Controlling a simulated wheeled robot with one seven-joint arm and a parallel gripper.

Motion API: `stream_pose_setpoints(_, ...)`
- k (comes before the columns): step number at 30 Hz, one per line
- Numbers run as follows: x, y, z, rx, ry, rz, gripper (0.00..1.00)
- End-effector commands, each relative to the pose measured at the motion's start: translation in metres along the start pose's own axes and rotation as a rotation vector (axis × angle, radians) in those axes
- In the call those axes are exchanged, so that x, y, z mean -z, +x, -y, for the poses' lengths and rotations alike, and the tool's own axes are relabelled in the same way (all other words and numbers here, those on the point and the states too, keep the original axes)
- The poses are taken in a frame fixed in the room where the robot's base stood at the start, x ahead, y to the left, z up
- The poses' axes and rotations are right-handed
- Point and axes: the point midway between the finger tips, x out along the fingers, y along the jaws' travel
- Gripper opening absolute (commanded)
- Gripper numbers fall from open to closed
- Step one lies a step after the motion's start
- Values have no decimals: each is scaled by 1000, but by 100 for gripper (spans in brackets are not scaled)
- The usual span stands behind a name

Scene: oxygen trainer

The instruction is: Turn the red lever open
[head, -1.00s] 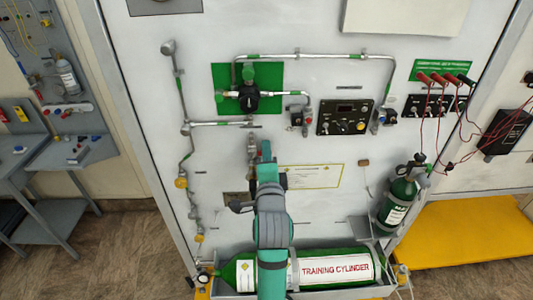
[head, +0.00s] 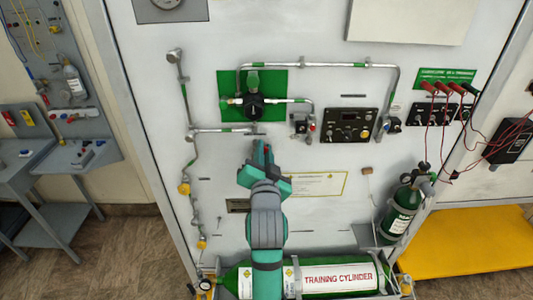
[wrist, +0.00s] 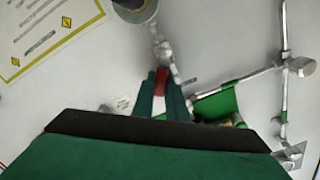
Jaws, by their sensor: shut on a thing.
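The red lever (wrist: 160,82) shows in the wrist view, between the two dark green fingers of my gripper (wrist: 163,90). The fingers are shut on it. A metal valve and pipe piece (wrist: 163,48) stands just beyond the lever. In the head view my gripper (head: 262,153) is at the white panel, below the green plate (head: 279,87) with the black regulator (head: 254,104). My gripper and arm hide most of the lever and its valve there.
The green training cylinder (head: 337,277) lies along the panel's bottom, under my arm. A small green cylinder (head: 403,212) stands at the right. Metal pipes (head: 189,113) run down the left side. A yellow-bordered label (head: 318,184) is right of my gripper.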

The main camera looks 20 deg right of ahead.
Motion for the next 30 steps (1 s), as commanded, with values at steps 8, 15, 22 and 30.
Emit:
stream_pose_setpoints(8, -2, 0, 11, 0, -254, 2, 0)
stream_pose_setpoints(15, -5, 0, 18, 0, -436, 3, 0)
stream_pose_setpoints(22, -7, 0, 22, -1, -549, 3, 0)
stream_pose_setpoints(30, -9, 0, 23, -1, -604, 3, 0)
